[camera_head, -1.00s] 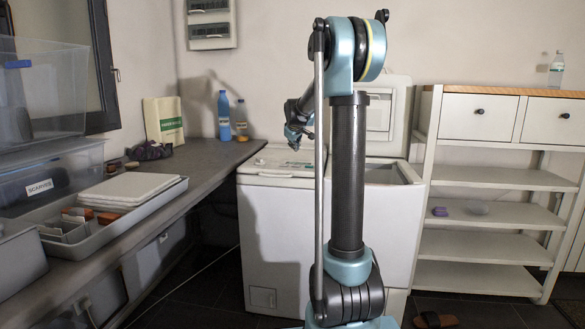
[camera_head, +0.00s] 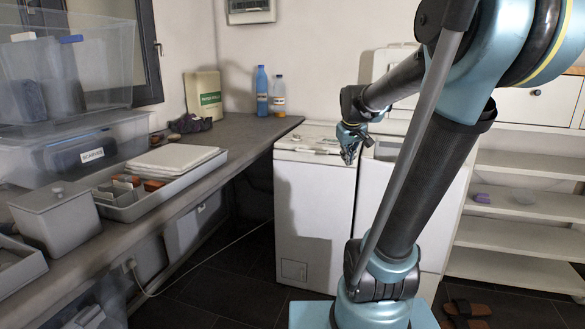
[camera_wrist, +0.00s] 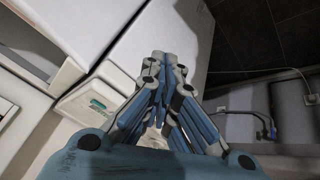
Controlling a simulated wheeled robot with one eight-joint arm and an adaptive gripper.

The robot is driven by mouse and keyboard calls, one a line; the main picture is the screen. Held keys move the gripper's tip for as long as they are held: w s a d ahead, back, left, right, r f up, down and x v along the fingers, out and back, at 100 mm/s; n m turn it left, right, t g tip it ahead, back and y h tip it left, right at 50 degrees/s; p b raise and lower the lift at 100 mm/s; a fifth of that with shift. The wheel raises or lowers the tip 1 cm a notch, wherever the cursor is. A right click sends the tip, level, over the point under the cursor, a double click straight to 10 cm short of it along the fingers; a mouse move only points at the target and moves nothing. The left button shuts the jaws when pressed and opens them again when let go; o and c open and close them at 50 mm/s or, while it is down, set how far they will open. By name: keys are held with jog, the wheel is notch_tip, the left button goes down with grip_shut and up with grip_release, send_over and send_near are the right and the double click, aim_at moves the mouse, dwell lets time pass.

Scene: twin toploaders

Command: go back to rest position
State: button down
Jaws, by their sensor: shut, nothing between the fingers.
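My gripper (camera_head: 349,158) is above and in front of the top of the left toploader (camera_head: 314,195), near the gap between the two machines. In the wrist view my gripper (camera_wrist: 167,54) is shut, its fingertips together with nothing between them. Below it in that view is the white body of a toploader (camera_wrist: 180,22), and a control panel with a green mark (camera_wrist: 98,103) lies to the left. The right toploader (camera_head: 378,186) is partly hidden behind my arm. Its lid stands raised at the wall.
A grey worktop (camera_head: 240,135) runs along the left with a tray (camera_head: 130,207), clear bins (camera_head: 85,140) and bottles (camera_head: 262,90). A white shelf unit (camera_head: 520,205) stands at the right. Sandals (camera_head: 467,310) lie on the floor at the lower right.

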jog(key=s+f+m+g, duration=0.1)
jog(key=s+f, duration=0.7)
jog(key=s, duration=0.5)
jog(key=s+f+m+g, duration=0.2)
jog(key=s+f, duration=0.6)
jog(key=s, duration=0.6)
jog(key=shift+a+m+g+y, duration=0.3)
jog(key=shift+y, duration=0.1)
jog(key=shift+w+f, duration=0.1)
jog(key=shift+w+f, duration=0.2)
jog(key=shift+w, duration=0.25)
